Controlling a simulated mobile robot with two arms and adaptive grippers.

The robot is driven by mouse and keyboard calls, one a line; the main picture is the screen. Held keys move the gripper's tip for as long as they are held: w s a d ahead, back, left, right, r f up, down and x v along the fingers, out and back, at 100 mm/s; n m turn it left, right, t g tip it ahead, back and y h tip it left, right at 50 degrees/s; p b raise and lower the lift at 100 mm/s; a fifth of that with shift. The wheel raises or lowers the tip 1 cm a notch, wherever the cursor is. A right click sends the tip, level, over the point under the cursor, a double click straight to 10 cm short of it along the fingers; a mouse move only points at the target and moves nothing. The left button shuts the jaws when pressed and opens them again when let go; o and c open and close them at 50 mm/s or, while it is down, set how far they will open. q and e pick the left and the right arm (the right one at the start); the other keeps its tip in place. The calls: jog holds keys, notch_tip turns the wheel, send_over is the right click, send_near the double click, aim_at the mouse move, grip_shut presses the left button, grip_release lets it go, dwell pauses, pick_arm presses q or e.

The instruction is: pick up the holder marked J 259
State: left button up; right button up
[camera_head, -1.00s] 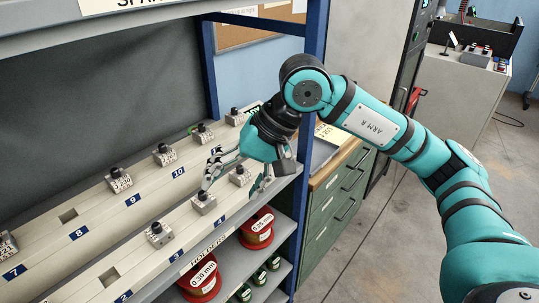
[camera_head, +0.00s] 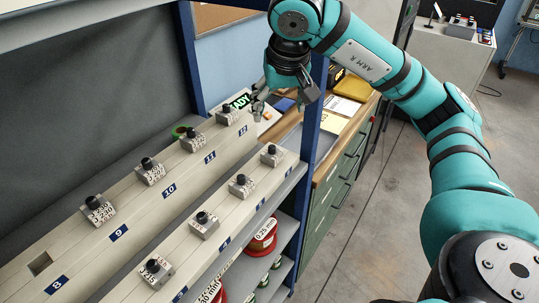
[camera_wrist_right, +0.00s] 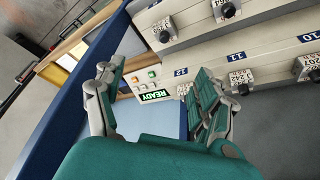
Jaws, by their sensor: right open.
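Several small grey holders with black knobs sit in two rows on the stepped cream rack. The back row has holders by label 9 (camera_head: 98,210), by label 10 (camera_head: 150,171), by label 11 (camera_head: 194,141) and at the far right end (camera_head: 227,115). My right gripper (camera_head: 262,108) is open and empty, just right of the end holder. In the right wrist view its fingers (camera_wrist_right: 155,92) are spread; a holder (camera_wrist_right: 241,80) near label 11 is beyond the right finger. My left gripper is not in view.
The front row holds more holders (camera_head: 204,225). A green READY display (camera_wrist_right: 156,96) is between my fingers in the wrist view. A blue post (camera_head: 314,125) stands close right of my gripper. Wire spools (camera_head: 262,238) lie on the shelf below. Slot 8 (camera_head: 40,263) is empty.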

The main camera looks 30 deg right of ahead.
jog(key=p, duration=0.1)
send_near(272, 146)
jog(key=x, duration=0.1)
jog(key=p+x, duration=0.1)
jog(key=x, duration=0.3)
jog(key=shift+w+d+r, duration=0.2)
jog(key=shift+w+d, duration=0.15)
jog(key=shift+w, duration=0.05)
jog(key=f+p, duration=0.2)
jog(key=f, duration=0.1)
jog(key=f+p, duration=0.1)
jog(key=shift+w+f, duration=0.3)
jog(key=shift+f, duration=0.1)
jog(key=shift+w+f, duration=0.15)
jog(key=shift+f, duration=0.2)
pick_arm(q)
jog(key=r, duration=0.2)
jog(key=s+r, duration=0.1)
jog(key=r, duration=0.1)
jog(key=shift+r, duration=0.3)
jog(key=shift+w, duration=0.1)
pick_arm(e)
jog(key=shift+c, duration=0.3)
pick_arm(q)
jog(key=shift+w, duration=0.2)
pick_arm(e)
jog(key=shift+w, duration=0.1)
jog(key=c, duration=1.4)
